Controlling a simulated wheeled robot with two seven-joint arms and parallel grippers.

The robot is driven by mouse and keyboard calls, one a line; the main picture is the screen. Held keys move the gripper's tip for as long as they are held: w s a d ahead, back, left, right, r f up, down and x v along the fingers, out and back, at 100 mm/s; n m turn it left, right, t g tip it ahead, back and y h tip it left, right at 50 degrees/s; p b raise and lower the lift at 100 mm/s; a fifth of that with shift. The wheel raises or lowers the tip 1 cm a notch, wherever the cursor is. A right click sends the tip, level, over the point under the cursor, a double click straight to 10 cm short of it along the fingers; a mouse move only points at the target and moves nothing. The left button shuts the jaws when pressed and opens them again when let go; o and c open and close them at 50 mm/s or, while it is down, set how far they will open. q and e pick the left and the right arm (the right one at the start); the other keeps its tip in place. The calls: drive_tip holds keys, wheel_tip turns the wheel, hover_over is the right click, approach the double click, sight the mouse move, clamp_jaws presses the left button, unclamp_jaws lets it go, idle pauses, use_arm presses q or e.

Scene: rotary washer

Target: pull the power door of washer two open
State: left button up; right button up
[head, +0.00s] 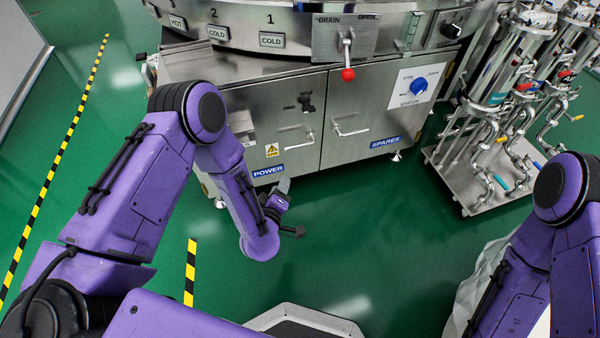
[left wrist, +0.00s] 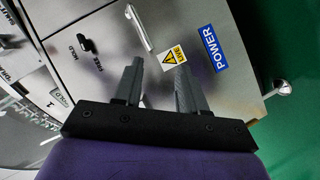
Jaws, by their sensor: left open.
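The power door (head: 265,120) is the left steel door under the round washer drum, with a blue POWER label (head: 268,170) and a yellow warning sticker (head: 272,150). It looks shut, flush with the spares door. Its bar handle (head: 297,132) is near its right edge; in the left wrist view the handle (left wrist: 140,28) shows beyond the fingertips, apart from them. My left gripper (head: 284,188) is in front of the door's lower part, open and empty; the left wrist view shows its two spread fingers (left wrist: 158,68). My right gripper is not in view.
The spares door (head: 370,110) with its own handle (head: 350,131) and a blue STATUS knob (head: 418,86) is to the right. A red-knobbed lever (head: 347,74) hangs above. A pipe-and-filter skid (head: 490,170) stands at the right. Green floor (head: 350,225) before the doors is clear.

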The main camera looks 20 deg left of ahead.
sight(299, 146)
use_arm(q)
drive_tip(key=w+d+f+n+t+y+b, duration=0.2)
drive_tip(key=w+f+n+t+b, duration=0.35)
drive_tip(key=w+b, duration=0.4)
drive_tip(key=shift+n, duration=0.55)
drive_tip(key=b+x, duration=0.1)
drive_tip(key=x, duration=0.2)
drive_tip(key=b+x, duration=0.2)
drive_tip(key=x, duration=0.1)
drive_tip(key=r+b+x, duration=0.1)
drive_tip(key=b+x, duration=0.1)
drive_tip(key=x, duration=0.1)
drive_tip(key=shift+w+a+r, duration=0.15)
drive_tip(key=shift+w, duration=0.05)
drive_tip(key=shift+w+r+g, duration=0.15)
drive_tip(key=shift+w+g, duration=0.1)
drive_tip(key=shift+s, duration=0.1)
clamp_jaws()
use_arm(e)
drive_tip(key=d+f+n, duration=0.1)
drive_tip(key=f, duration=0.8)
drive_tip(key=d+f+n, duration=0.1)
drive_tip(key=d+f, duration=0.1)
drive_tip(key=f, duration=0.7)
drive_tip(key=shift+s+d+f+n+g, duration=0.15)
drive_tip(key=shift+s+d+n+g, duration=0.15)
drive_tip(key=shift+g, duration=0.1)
